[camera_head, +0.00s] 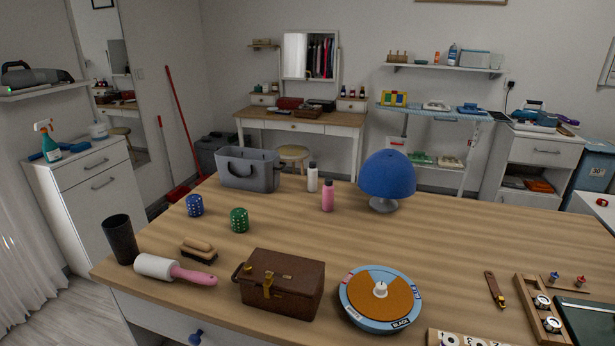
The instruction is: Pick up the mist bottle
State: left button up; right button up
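A green-and-white spray bottle with a red trigger head (48,146), the thing that looks most like a mist bottle, stands upright on the white drawer cabinet (92,179) at the left. Two small capped bottles stand upright on the wooden table: a white one (312,179) with a dark cap and a pink one (328,198). I cannot tell whether either of these has a spray head. Neither of my grippers is in view, and nothing in view is being held.
The wooden table (460,228) fills the foreground. It holds a grey tote (248,171), a blue dome lamp (388,176), a brown box (280,284), a round blue-rimmed game (380,298), a lint roller (174,269) and a dark cup (120,239). Its middle is mostly clear.

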aim_at(313, 176)
jog(key=i+j+z, duration=0.35)
jog(key=j, duration=1.35)
jog(key=i+j+z, duration=0.2)
jog(key=j+z, duration=0.15)
jog(key=j, duration=1.4)
jog(key=j+z, duration=0.35)
jog(key=j, duration=1.4)
jog(key=i+j+z, duration=0.1)
jog(key=j, duration=0.3)
jog(key=i+j+z, duration=0.1)
jog(key=i+j, duration=0.5)
jog(key=i, duration=0.2)
jog(key=i+j+z, duration=0.1)
jog(key=i+j, duration=0.15)
jog(key=i, duration=0.3)
